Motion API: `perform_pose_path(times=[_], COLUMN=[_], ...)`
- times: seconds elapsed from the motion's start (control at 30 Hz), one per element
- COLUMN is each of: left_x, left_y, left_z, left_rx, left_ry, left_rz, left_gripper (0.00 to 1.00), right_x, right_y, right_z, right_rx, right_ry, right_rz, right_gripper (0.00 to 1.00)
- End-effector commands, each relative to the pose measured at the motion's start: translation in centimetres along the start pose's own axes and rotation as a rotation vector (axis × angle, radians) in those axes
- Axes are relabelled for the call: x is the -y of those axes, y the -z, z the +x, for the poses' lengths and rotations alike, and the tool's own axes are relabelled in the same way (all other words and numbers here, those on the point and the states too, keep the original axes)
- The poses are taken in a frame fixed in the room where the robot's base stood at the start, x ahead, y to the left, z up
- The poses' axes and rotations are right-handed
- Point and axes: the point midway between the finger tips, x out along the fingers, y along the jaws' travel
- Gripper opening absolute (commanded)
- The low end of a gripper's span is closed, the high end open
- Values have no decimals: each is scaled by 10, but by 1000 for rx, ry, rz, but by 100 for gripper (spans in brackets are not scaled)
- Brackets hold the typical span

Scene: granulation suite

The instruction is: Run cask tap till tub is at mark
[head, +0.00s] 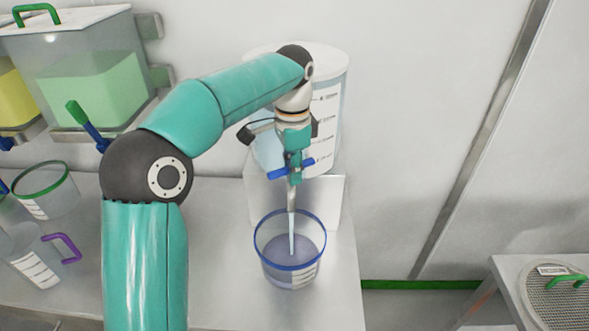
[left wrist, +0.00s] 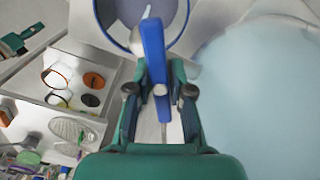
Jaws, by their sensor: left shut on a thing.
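The cask (head: 332,105) is a pale cylinder with a white lid and a printed scale, standing against the wall. Its tap has a blue handle (head: 305,165), and my left gripper (head: 293,155) is shut on it. In the left wrist view the blue handle (left wrist: 154,45) rises between the fingers of my left gripper (left wrist: 158,92). A pale stream runs from the tap down into the clear tub (head: 266,262) with a blue rim, which stands upright below. Bluish liquid covers the tub's bottom; its level against the printed marks is hard to read. My right gripper is out of view.
At the left, a green-rimmed tub (head: 44,192) and a purple-handled vessel (head: 35,270) stand on the bench. A tank of green liquid (head: 95,90) hangs on the wall above. A lower table with a round sieve (head: 560,300) stands at the right, across a gap.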

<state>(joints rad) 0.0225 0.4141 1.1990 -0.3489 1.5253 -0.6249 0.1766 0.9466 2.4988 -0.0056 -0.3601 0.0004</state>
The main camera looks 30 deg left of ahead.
Motion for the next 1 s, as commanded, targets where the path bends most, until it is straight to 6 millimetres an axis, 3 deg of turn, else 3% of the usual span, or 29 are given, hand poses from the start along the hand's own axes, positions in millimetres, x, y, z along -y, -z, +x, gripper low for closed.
perform_pose_path(times=[0.37,1.0], left_x=[1,2], left_y=[1,1], left_z=[-3,-4], left_rx=[-3,-4], left_ry=[3,10], left_rz=[64,478], left_gripper=[0,0], right_x=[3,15], right_y=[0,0], right_z=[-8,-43], right_rx=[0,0], right_ry=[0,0], right_rz=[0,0], right_gripper=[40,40])
